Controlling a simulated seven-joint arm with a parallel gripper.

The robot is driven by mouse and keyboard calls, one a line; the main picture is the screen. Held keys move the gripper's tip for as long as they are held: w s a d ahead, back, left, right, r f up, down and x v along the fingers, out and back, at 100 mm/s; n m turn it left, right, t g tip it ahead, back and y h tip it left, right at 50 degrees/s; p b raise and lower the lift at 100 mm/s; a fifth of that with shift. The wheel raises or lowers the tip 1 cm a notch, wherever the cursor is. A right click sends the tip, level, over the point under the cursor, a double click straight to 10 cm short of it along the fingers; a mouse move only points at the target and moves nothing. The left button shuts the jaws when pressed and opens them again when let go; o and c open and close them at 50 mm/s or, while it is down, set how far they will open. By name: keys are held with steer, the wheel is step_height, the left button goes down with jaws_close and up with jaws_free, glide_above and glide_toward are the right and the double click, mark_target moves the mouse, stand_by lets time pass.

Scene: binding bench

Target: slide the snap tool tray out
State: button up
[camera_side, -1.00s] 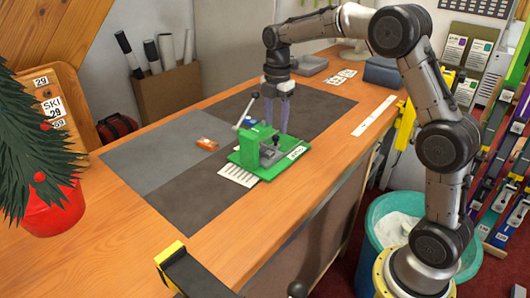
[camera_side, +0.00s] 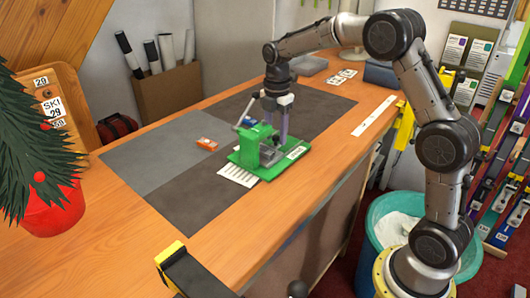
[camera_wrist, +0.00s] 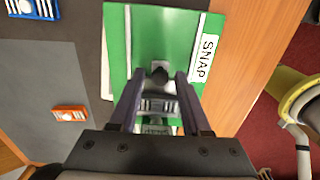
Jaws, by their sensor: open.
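The green snap press (camera_side: 258,142) stands on a green base with a SNAP label (camera_side: 296,152) on the dark bench mat. In the wrist view the base (camera_wrist: 150,35) lies below my gripper (camera_wrist: 158,82). I cannot tell whether a finger touches the press.
A white card (camera_side: 237,175) lies partly under the press base. An orange box (camera_side: 207,144) lies to the left on the mat, and a blue box (camera_wrist: 34,8) shows in the wrist view. A white ruler strip (camera_side: 374,116) lies to the right. The mat's near part is clear.

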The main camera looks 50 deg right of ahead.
steer(key=shift+c, duration=0.3)
jaws_close()
steer(key=shift+d, duration=3.7)
steer(key=shift+c, duration=0.3)
jaws_free()
steer(key=shift+r, duration=0.15)
